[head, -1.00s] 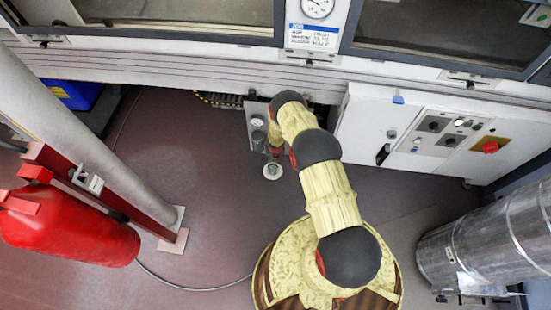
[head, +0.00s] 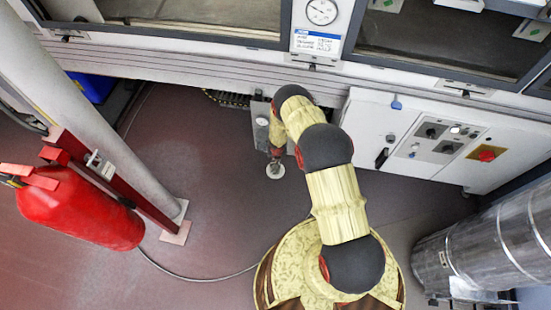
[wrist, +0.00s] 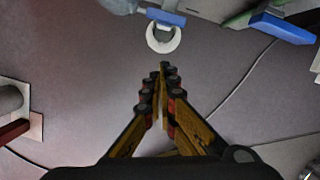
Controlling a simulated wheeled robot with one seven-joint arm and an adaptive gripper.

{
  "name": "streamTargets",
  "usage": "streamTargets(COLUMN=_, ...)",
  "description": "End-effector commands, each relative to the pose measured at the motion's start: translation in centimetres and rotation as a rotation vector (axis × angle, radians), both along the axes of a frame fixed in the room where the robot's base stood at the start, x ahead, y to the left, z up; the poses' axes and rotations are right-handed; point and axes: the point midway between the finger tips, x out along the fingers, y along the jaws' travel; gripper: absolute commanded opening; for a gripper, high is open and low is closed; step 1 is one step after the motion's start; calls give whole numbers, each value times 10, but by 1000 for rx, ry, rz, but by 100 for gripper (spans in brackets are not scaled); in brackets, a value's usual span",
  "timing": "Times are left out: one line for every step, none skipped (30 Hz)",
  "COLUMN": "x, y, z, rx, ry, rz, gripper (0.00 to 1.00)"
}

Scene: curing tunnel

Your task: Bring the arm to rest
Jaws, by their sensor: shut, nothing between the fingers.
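My arm rises from its round base in the head view and bends over toward the machine front. My gripper (head: 276,152) hangs beyond the arm's last black joint, small and partly hidden there. In the wrist view my gripper (wrist: 163,72) has its yellow-and-black fingers together at the tips, with nothing between them. A pale ring-shaped piece (wrist: 163,38) with a blue part lies just beyond the fingertips in that view. Whether the fingers touch it cannot be told.
A white control cabinet (head: 440,140) with a red knob stands right of the arm. A gauge (head: 321,11) sits on the machine front. A red extinguisher (head: 80,210) and a grey post (head: 100,115) are at left, a silver duct (head: 490,245) at right. Floor between is clear.

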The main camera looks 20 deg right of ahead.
Motion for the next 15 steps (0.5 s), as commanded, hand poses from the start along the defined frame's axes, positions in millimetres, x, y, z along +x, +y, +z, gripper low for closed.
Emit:
streamTargets(x=-1, y=0, z=4, rx=0, ry=0, rz=0, gripper=0)
streamTargets(x=-1, y=1, z=5, rx=0, ry=0, rz=0, gripper=0)
streamTargets(x=-2, y=1, z=6, rx=0, ry=1, rz=0, gripper=0)
streamTargets(x=-2, y=1, z=6, rx=0, ry=1, rz=0, gripper=0)
streamTargets(x=-3, y=1, z=7, rx=0, ry=1, rz=0, gripper=0)
streamTargets(x=-3, y=1, z=7, rx=0, ry=1, rz=0, gripper=0)
streamTargets(x=-3, y=1, z=7, rx=0, ry=1, rz=0, gripper=0)
streamTargets(x=-3, y=1, z=7, rx=0, ry=1, rz=0, gripper=0)
streamTargets(x=-2, y=1, z=7, rx=0, ry=1, rz=0, gripper=0)
streamTargets(x=-3, y=1, z=7, rx=0, ry=1, rz=0, gripper=0)
streamTargets(x=-3, y=1, z=7, rx=0, ry=1, rz=0, gripper=0)
streamTargets(x=-3, y=1, z=7, rx=1, ry=1, rz=-4, gripper=0)
streamTargets(x=-2, y=1, z=7, rx=3, ry=0, rz=-11, gripper=0)
streamTargets(x=-2, y=1, z=7, rx=6, ry=-1, rz=-22, gripper=0)
streamTargets(x=-3, y=0, z=7, rx=7, ry=-1, rz=-45, gripper=0)
